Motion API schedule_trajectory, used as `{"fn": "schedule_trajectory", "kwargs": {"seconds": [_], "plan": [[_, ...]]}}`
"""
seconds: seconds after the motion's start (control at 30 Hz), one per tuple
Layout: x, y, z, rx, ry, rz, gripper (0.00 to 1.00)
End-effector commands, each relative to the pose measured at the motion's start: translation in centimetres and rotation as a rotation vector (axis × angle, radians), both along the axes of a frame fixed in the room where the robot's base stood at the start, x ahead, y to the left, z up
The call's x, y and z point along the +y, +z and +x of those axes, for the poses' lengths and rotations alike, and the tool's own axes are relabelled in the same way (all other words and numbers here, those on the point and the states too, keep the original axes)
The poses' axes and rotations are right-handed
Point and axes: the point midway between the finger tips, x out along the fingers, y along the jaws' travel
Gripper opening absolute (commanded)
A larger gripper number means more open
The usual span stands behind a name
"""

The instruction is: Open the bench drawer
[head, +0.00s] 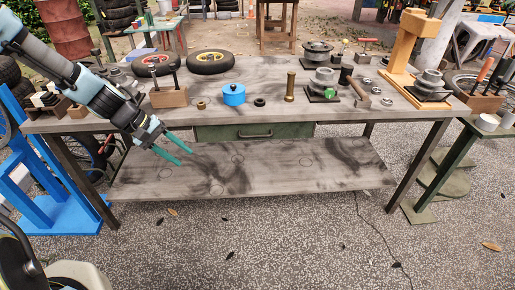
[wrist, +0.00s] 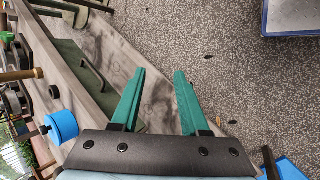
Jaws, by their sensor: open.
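The bench drawer (head: 220,132) is a green front with a dark bar handle (head: 255,135), set under the grey bench top near its middle. The front looks flush and closed. In the wrist view the drawer front (wrist: 72,60) and its handle (wrist: 92,74) show at the upper left. My gripper (head: 185,154) has two teal fingers and is open with nothing between them. It is in front of the bench, left of the drawer and slightly below the handle's height. In the wrist view the fingers (wrist: 159,72) point along the bench front, apart from the handle.
A lower shelf (head: 250,172) lies beneath. A blue stand (head: 60,190) is at left. The floor in front is mostly clear.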

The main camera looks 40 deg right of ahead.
Motion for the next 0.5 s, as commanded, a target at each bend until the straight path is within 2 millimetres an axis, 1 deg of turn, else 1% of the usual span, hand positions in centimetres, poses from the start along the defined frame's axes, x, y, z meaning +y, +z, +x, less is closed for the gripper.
{"fn": "schedule_trajectory", "kwargs": {"seconds": [0.03, 0.07, 0.1, 0.17, 0.2, 0.3, 0.4, 0.5], "plan": [[-2.6, -2.8, -0.5, 0.053, 0.014, -0.059, 0.45], [-4.1, -3.5, -0.6, 0.080, 0.025, -0.094, 0.45], [-6.1, -4.4, -0.8, 0.118, 0.044, -0.142, 0.45], [-9.0, -5.5, -1.0, 0.178, 0.074, -0.214, 0.45], [-10.8, -6.1, -1.0, 0.218, 0.098, -0.260, 0.45], [-14.7, -7.0, -0.5, 0.310, 0.165, -0.371, 0.45], [-17.4, -7.5, 0.5, 0.389, 0.233, -0.460, 0.45], [-19.1, -7.7, 1.4, 0.448, 0.288, -0.524, 0.45]]}}
